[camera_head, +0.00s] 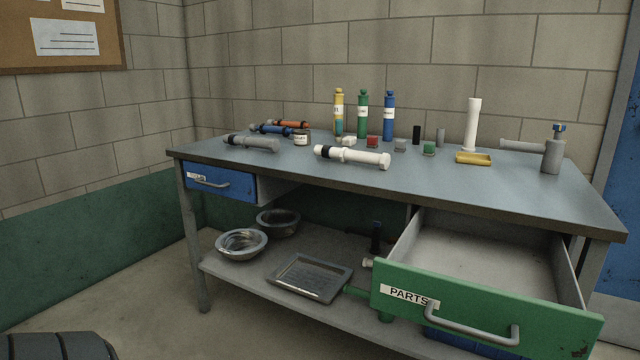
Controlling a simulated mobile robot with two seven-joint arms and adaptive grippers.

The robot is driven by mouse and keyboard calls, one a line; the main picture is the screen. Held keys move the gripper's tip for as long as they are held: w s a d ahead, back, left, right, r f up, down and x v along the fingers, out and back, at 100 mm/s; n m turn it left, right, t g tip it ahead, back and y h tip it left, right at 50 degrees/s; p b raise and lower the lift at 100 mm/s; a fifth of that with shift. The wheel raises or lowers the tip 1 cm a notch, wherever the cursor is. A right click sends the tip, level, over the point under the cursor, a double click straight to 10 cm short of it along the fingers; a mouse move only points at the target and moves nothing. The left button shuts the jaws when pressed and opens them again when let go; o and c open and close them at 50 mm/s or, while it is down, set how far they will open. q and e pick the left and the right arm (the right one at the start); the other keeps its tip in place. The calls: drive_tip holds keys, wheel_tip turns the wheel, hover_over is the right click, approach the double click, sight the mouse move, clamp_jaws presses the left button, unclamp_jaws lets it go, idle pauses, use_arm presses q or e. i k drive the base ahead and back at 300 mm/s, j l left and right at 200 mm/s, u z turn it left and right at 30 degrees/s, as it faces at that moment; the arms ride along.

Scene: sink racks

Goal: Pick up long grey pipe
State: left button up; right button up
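A grey pipe (251,143) with a darker collar near its left end lies on the left part of the workbench top, near the front edge. Another lighter grey pipe (522,146) lies level at the right, its right end meeting an upright grey canister (552,156); I cannot tell whether they are joined. I cannot tell from looks alone which is the long grey pipe. Neither of my grippers is in view.
A white pipe (352,157) lies mid-bench; blue (271,130) and orange (290,124) pipes lie behind the left grey pipe. Several bottles stand at the back. A green drawer (480,310) labelled PARTS sticks out at front right. Bowls and a tray (310,277) sit below.

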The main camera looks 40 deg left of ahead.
sight(273, 145)
drive_tip(key=u, duration=1.85)
drive_tip(key=i+j+z, duration=0.1)
drive_tip(key=z, duration=1.15)
drive_tip(key=j+z, duration=0.45)
drive_tip(key=k+j+z, duration=0.1)
drive_tip(key=j+z, duration=0.3)
drive_tip(key=j, duration=0.2)
drive_tip(key=k+j+z, duration=0.15)
drive_tip(key=j, duration=0.2)
drive_tip(key=j+z, duration=0.15)
drive_tip(key=j, duration=0.25)
drive_tip(key=k+j+z, duration=0.15)
drive_tip(key=j, duration=0.2)
drive_tip(key=k+j, duration=0.15)
drive_tip(key=j, duration=0.2)
drive_tip(key=k+j, duration=0.1)
drive_tip(key=j, duration=0.25)
drive_tip(key=k+j+z, duration=0.1)
drive_tip(key=j, duration=0.25)
